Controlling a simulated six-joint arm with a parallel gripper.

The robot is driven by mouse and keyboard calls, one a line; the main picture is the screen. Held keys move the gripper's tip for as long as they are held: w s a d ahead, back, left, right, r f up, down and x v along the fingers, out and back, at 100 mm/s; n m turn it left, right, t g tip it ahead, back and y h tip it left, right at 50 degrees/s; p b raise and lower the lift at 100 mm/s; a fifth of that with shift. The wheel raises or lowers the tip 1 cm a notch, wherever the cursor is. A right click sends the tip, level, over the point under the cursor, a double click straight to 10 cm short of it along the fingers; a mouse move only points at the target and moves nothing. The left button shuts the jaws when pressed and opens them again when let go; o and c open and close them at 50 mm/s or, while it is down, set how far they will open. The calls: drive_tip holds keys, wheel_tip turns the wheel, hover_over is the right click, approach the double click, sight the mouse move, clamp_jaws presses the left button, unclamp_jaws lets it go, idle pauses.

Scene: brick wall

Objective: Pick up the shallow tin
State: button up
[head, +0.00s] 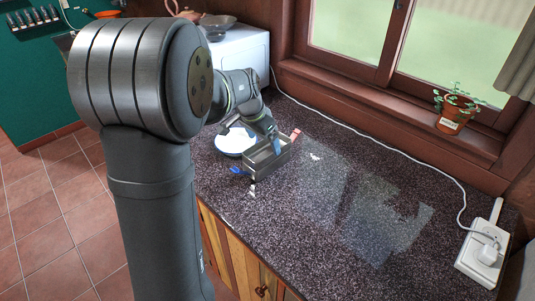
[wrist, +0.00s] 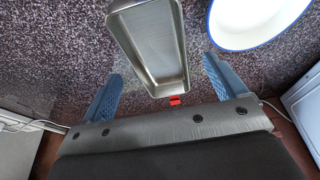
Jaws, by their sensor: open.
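The shallow tin (head: 268,165) is a grey metal, open-topped rectangular pan on the dark speckled counter. My gripper (head: 264,136) is over the tin's far end in the head view. In the wrist view, my gripper (wrist: 163,72) is open, with one blue-padded finger on each side of the tin's near end. Nothing is held. Whether the fingertips are down at rim height is unclear.
A white bowl with a blue rim (wrist: 255,22) stands close beside the tin. A small red object (wrist: 175,100) is at the tin's end, and a blue one (head: 238,170) is at its other end. A potted plant (head: 452,119) and power strip (head: 484,257) stand right. The middle counter is mostly clear.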

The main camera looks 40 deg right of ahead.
sight(269, 152)
drive_tip(key=x, duration=0.3)
drive_tip(key=shift+d+f, duration=0.3)
drive_tip(key=c, duration=1.1)
drive_tip(key=shift+r, duration=0.1)
